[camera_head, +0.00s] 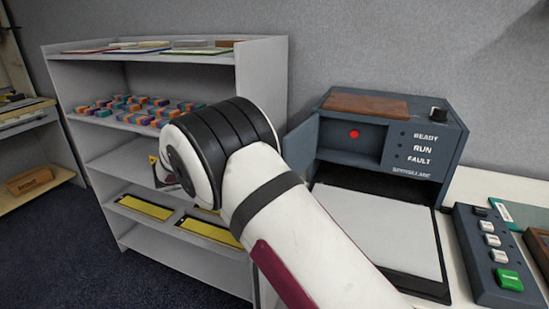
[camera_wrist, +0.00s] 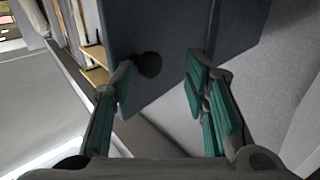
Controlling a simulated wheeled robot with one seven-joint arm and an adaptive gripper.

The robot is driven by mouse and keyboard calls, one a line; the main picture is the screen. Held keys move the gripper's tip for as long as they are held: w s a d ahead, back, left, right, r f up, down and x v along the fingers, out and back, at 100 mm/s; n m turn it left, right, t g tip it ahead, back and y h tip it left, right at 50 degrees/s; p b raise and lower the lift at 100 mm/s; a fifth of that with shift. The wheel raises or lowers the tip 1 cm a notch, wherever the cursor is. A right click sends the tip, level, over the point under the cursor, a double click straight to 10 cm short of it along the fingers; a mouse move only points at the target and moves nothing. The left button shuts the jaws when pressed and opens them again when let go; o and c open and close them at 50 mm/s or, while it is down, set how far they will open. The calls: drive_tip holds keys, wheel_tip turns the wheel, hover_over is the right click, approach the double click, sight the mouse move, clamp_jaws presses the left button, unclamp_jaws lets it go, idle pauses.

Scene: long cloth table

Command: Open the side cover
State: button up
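The blue-grey machine (camera_head: 440,160) stands on the white table at the right. Its side cover (camera_head: 302,148) stands swung out to the left of an open recess, where a red button (camera_head: 353,133) shows. In the wrist view, a blue-grey panel (camera_wrist: 185,30), seemingly this cover, carries a dark round knob (camera_wrist: 148,64). My gripper (camera_wrist: 160,68) is open, with its teal-padded fingers apart. The knob appears between them, closer to the left finger; I cannot tell whether they touch. In the head view my arm hides the gripper and knob.
A grey shelf (camera_head: 262,75) with coloured blocks (camera_head: 140,110) and yellow-marked trays (camera_head: 145,207) stands left of the machine, behind my arm. A button box (camera_head: 495,255) lies at the machine's right. A white plate (camera_head: 385,230) lies in front of the machine.

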drive_tip(key=v, duration=1)
drive_tip(key=shift+s, duration=0.15)
drive_tip(key=shift+a+f, duration=0.1)
drive_tip(key=shift+c, duration=0.5)
